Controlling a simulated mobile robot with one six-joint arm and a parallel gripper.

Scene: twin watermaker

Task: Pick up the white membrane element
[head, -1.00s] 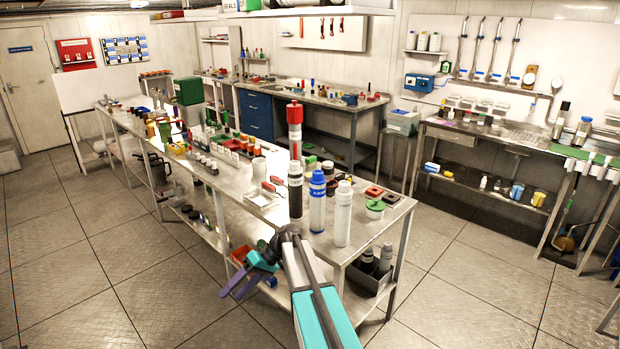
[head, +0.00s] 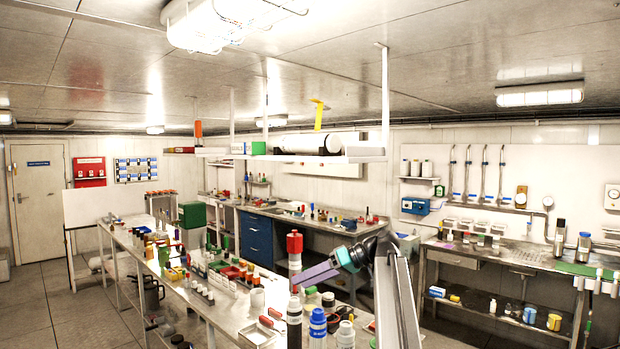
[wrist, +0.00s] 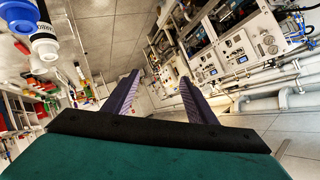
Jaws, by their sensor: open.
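A long white cylinder (head: 322,142), which looks like the white membrane element, lies on its side on the overhead shelf (head: 365,152). A white-capped bottle (head: 345,335) also stands on the near bench; its cap shows at the upper left of the wrist view (wrist: 45,45). My gripper (head: 300,280) is raised above the bench, below the shelf and apart from the cylinder. It also shows in the wrist view (wrist: 160,85), with its two purple fingers apart and nothing between them. The cylinder cannot be made out in the wrist view.
A black bottle (head: 294,325) and a blue-capped bottle (head: 318,325) stand on the bench below my gripper, with a tall red-topped cylinder (head: 295,245) behind. A yellow piece (head: 319,115) rises at the shelf. A white post (head: 385,95) holds the shelf's right end.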

